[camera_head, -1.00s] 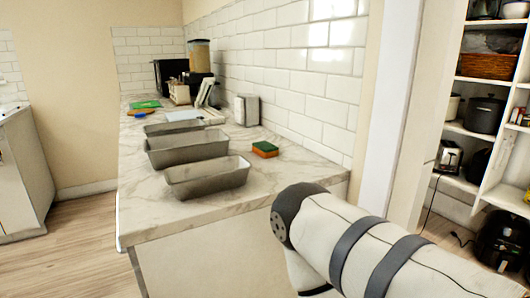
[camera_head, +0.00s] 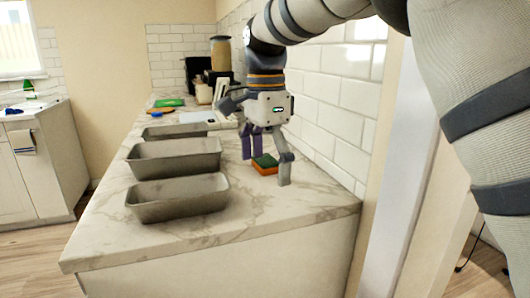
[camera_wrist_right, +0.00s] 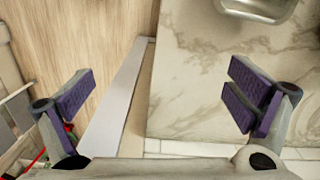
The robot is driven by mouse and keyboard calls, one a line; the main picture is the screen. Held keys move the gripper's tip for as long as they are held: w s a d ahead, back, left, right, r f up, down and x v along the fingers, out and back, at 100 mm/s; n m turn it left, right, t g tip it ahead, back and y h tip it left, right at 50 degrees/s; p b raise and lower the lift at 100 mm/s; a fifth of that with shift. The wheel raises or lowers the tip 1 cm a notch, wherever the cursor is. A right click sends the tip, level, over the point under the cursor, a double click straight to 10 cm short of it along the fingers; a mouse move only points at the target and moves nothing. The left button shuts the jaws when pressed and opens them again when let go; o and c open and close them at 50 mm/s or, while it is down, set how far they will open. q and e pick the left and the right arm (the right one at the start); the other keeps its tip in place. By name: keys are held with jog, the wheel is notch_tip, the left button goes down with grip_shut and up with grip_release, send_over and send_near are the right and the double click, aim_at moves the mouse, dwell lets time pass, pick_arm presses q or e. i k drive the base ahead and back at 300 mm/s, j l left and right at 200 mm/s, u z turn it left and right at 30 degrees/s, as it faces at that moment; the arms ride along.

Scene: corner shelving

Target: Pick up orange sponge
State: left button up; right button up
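The sponge (camera_head: 265,168), orange with a green top, lies on the marble counter (camera_head: 190,235) near the tiled wall in the head view. The sponge does not show there. My left gripper is not in view.
Several grey metal pans stand in a row left of the gripper; the nearest pan (camera_head: 178,198) is close to the front edge. A tiled wall (camera_head: 330,110) rises right behind the gripper.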

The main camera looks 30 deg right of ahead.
aim_at(267, 165)
jog(key=i+l, duration=0.7)
